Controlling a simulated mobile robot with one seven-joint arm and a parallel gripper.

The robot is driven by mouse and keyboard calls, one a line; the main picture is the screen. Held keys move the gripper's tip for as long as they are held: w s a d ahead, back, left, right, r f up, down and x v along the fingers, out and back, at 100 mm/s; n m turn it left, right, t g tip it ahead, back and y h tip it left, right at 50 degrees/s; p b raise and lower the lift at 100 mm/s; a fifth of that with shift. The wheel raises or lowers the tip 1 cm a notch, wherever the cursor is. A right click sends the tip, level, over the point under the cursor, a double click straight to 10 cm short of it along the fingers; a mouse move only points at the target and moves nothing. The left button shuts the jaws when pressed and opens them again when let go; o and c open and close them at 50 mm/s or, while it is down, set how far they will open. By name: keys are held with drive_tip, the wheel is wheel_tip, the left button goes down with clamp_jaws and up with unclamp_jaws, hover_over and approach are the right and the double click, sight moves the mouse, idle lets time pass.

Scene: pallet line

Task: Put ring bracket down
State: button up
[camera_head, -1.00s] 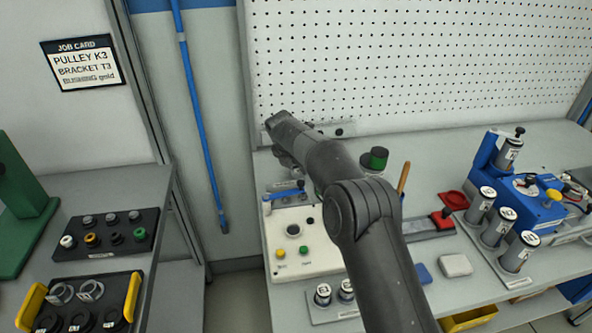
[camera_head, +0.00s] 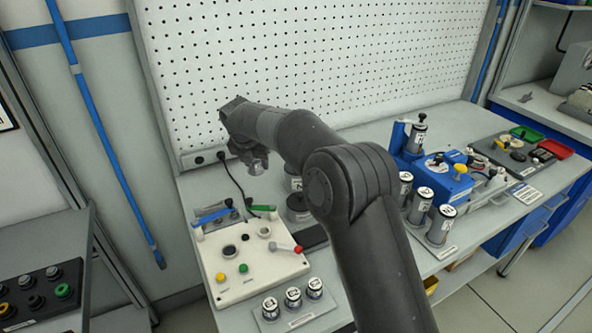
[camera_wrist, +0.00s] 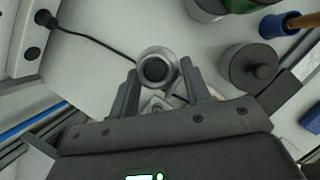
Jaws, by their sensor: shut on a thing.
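The ring bracket (camera_wrist: 157,52), a grey metal ring around a dark centre, is between the two fingers of my gripper (camera_wrist: 160,82) in the wrist view. My gripper is shut on it. Part of the bracket below the ring is hidden by the fingers. In the head view my gripper (camera_head: 250,158) is over the back left of the bench (camera_head: 195,190), near the pegboard. A small grey part of the bracket (camera_head: 259,167) shows beneath it. I cannot tell the gap to the bench top.
A white control box (camera_head: 250,262) with buttons and a red-tipped lever stands in front. A black cable (camera_head: 232,181) runs from a wall socket strip. A dark round lidded pot (camera_wrist: 252,68) is right of my gripper. Labelled cylinders (camera_head: 292,297) stand at the front edge.

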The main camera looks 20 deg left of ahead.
drive_tip(key=r, duration=0.5)
drive_tip(key=shift+w+d+r, duration=0.2)
drive_tip(key=shift+w+d, duration=0.15)
drive_tip(key=shift+d, duration=0.05)
drive_tip(key=w+d+m+h, duration=0.15)
drive_tip(key=w+d, duration=0.35)
drive_tip(key=d, duration=0.7)
drive_tip(key=w+d+m, duration=0.2)
drive_tip(key=w+d, duration=0.4)
drive_tip(key=d, duration=0.6)
drive_tip(key=w+d+m+h, duration=0.15)
drive_tip(key=w+d, duration=0.35)
drive_tip(key=d, duration=0.7)
drive_tip(key=shift+y, duration=0.4)
drive_tip(key=w+a+f, duration=0.1)
drive_tip(key=a+f, duration=0.3)
drive_tip(key=w+a+f, duration=0.1)
drive_tip(key=a+f, duration=0.6)
drive_tip(key=f, duration=0.1)
drive_tip(key=shift+w+a+f, duration=0.1)
drive_tip(key=shift+w+a, duration=0.3)
drive_tip(key=shift+f, duration=1.95)
drive_tip(key=shift+f, duration=0.15)
drive_tip(key=o, duration=1.1)
drive_tip(key=shift+c, duration=0.2)
